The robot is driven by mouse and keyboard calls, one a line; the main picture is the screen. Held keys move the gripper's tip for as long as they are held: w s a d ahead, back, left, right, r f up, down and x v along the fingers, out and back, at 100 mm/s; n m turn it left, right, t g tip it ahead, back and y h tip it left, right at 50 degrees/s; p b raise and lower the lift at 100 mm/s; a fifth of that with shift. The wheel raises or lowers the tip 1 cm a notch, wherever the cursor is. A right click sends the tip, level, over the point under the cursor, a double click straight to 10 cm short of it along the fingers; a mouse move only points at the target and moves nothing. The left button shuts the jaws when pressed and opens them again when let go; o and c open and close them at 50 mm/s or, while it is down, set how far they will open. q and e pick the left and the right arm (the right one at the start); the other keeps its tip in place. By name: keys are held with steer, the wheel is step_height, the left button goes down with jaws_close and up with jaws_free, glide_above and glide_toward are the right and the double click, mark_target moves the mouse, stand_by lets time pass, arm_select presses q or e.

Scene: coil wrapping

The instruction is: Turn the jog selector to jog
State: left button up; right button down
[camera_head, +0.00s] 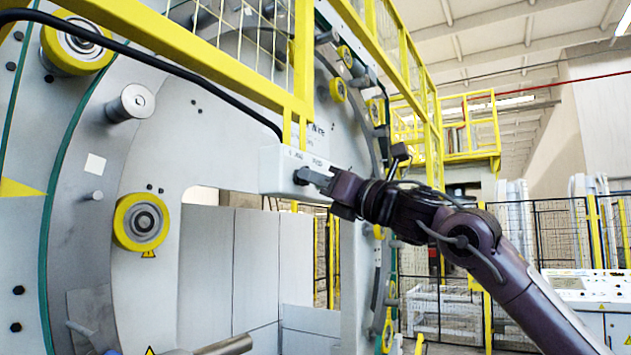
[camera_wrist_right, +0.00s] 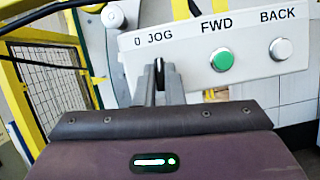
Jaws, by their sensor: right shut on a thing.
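The jog selector (camera_wrist_right: 160,74) is a dark knob under the "0 JOG" label on a white control box (camera_head: 283,172). In the right wrist view it shows as a dark sliver between the fingers, and most of it is hidden, so I cannot read its setting. The box also shows in the right wrist view (camera_wrist_right: 293,90). My right gripper (camera_head: 312,176) reaches the front of the box, its fingers (camera_wrist_right: 159,78) shut on the selector. My left gripper is not in view.
A green FWD button (camera_wrist_right: 222,61) and a grey BACK button (camera_wrist_right: 281,49) sit right of the selector. A yellow frame (camera_head: 225,75) and a black cable (camera_head: 170,62) run above the box. A large ring machine with yellow rollers (camera_head: 141,222) stands at left.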

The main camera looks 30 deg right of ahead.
steer(key=shift+s+a+r+m+g+h+p, duration=0.1)
steer(key=shift+m+g+h, duration=0.2)
steer(key=shift+m+h, duration=2.05)
steer(key=shift+a+r+m+g+h+p, duration=0.15)
steer(key=shift+m+g+h, duration=0.15)
steer(key=shift+m, duration=4.1)
steer(key=shift+s+d+r+m+g+h+p, duration=0.1)
steer(key=shift+m+g+h, duration=0.2)
steer(key=shift+m+h, duration=2.05)
steer(key=shift+m+y, duration=1)
steer(key=shift+m, duration=0.2)
steer(key=c, duration=1.5)
jaws_free()
steer(key=shift+w, duration=0.1)
steer(key=shift+f, duration=0.1)
steer(key=s+b, duration=0.1)
steer(key=s, duration=0.1)
steer(key=s+b, duration=0.2)
steer(key=s, duration=0.1)
steer(key=s+d+b, duration=0.1)
steer(key=s, duration=0.1)
steer(key=shift+s+b, duration=0.35)
steer(key=shift+s, duration=0.05)
